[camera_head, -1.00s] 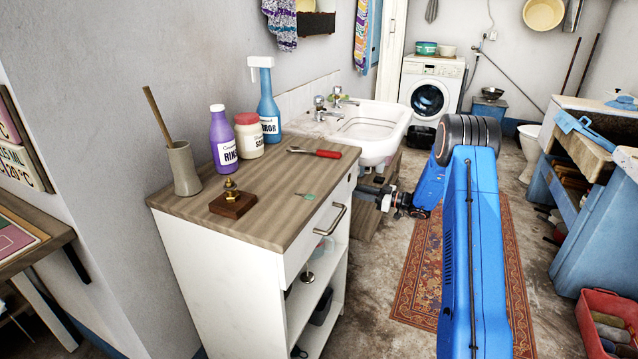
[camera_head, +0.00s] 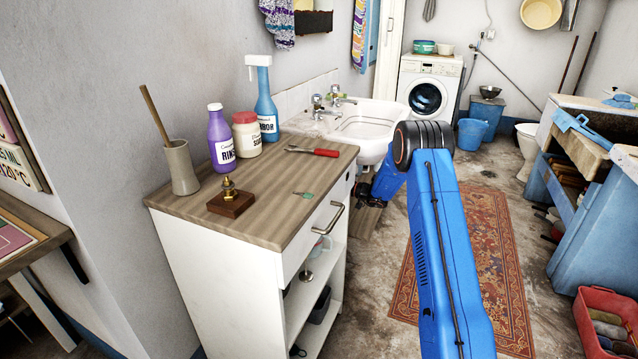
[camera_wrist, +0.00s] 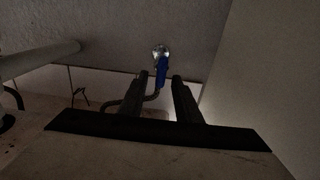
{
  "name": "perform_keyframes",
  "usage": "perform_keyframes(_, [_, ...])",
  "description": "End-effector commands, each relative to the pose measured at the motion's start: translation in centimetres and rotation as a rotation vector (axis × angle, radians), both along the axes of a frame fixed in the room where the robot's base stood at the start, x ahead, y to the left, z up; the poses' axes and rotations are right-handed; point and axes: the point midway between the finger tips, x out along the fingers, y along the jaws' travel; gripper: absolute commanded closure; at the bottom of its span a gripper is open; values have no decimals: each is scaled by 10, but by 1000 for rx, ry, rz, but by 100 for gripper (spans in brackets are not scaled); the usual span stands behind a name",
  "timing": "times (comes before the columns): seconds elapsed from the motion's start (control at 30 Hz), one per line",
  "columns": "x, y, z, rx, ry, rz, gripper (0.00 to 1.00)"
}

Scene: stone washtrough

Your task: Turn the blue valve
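The blue valve (camera_wrist: 162,68) shows in the wrist view as a small blue lever below a shiny round metal fitting, with a thin curved pipe near it. My gripper (camera_wrist: 161,78) has two dark fingers apart, pointing toward the valve. The blue lever appears in line with the gap between the fingertips. I cannot tell how far it is from them, and no contact is clear. In the head view my blue arm reaches down beside the white sink (camera_head: 365,122).
In the wrist view the space is dim, with a thick pale pipe (camera_wrist: 40,60) at left and a pale panel at right. The white cabinet (camera_head: 215,275) stands left of my arm. A blue bucket (camera_head: 472,134) and patterned rug (camera_head: 490,235) lie beyond and right.

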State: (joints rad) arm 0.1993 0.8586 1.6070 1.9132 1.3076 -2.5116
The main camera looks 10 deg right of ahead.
Motion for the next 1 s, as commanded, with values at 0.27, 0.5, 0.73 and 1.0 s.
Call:
perform_keyframes(0.27, [3, 4, 0, 0, 0, 0, 70])
perform_keyframes(0.5, [3, 4, 0, 0, 0, 0, 100])
perform_keyframes(0.73, [3, 4, 0, 3, 4, 0, 100])
perform_keyframes(1.0, [4, 3, -1, 49, 67, 0, 100])
